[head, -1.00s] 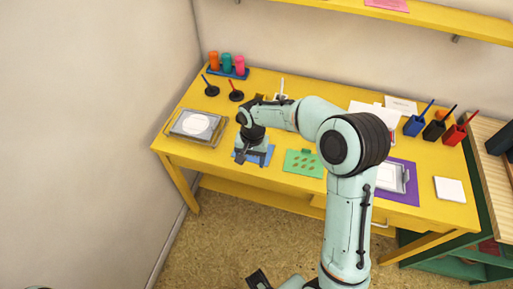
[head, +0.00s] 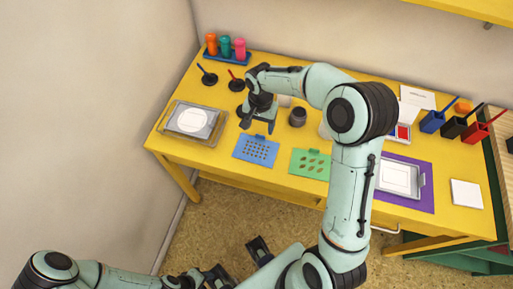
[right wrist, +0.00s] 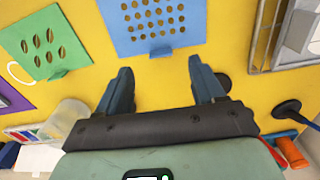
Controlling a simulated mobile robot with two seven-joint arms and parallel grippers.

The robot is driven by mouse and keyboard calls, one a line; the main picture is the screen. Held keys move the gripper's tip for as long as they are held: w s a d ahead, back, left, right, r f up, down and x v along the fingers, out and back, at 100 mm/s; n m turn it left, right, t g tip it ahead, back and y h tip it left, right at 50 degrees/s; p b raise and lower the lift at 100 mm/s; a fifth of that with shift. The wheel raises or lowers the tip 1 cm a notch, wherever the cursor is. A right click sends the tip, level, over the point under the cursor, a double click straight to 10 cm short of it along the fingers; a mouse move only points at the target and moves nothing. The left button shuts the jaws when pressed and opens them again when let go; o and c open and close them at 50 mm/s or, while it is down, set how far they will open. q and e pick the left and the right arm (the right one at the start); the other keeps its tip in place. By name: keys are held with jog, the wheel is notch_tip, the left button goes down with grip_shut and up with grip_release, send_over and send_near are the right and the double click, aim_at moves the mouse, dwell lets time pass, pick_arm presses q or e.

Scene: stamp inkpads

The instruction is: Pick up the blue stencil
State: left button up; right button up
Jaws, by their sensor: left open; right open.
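The blue stencil (head: 256,150), a flat sheet with several rows of small holes, lies on the yellow table near its front edge. In the right wrist view the stencil (right wrist: 152,22) is at the top, with a small raised tab on its edge facing my fingers. My right gripper (head: 258,121) is open and empty, just behind the stencil over the table. Its two fingers (right wrist: 162,82) are spread apart on either side of the tab's line, not around it. My left gripper (head: 238,264) is open and empty, low in front of the table.
The green stencil (head: 310,163) lies right of the blue one. A framed tray (head: 192,121) is at the left. Stamps on dark round bases (head: 236,84) and a dark jar (head: 298,116) stand behind. A purple mat (head: 424,172) lies at the right. Bare table separates the stencils.

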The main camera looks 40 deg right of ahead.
aim_at(256, 148)
jog(key=f, duration=0.6)
jog(key=shift+w+d+f, duration=0.15)
jog(key=shift+d+f, duration=0.1)
jog(key=shift+f, duration=0.1)
jog(key=c, duration=1.1)
